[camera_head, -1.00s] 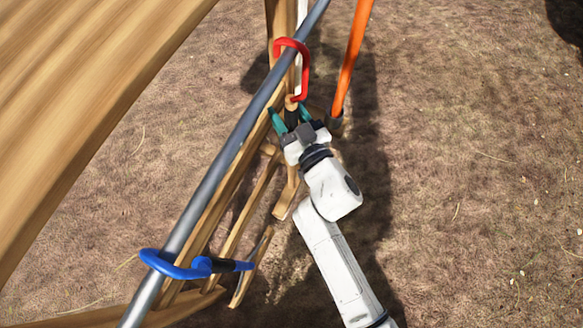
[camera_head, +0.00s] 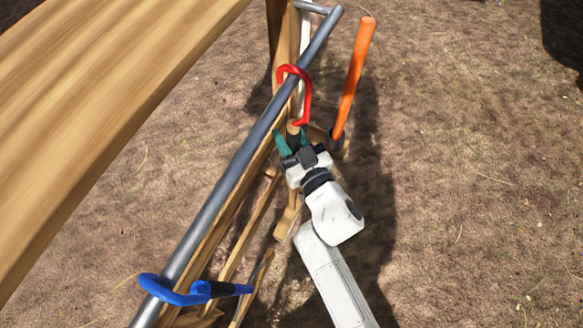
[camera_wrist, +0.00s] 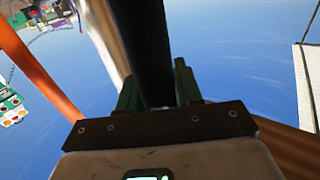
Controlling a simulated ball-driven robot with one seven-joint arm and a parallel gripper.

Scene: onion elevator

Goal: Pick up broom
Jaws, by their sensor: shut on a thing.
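My gripper (camera_head: 292,137) is shut on a dark upright handle (camera_wrist: 150,45), just below a red hook (camera_head: 306,98) on the metal rail. In the wrist view the black shaft stands between my green fingers. The handle's lower end is hidden by my gripper and arm. No broom head or bristles show clearly, so I cannot confirm from its shape that this is the broom.
A metal rail (camera_head: 235,170) runs diagonally beside a wooden tabletop (camera_head: 90,110). A blue hook (camera_head: 175,291) sits lower on the rail. An orange-handled tool (camera_head: 355,75) stands close right of my gripper. Wooden slats lie below the rail. The ground at right is clear.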

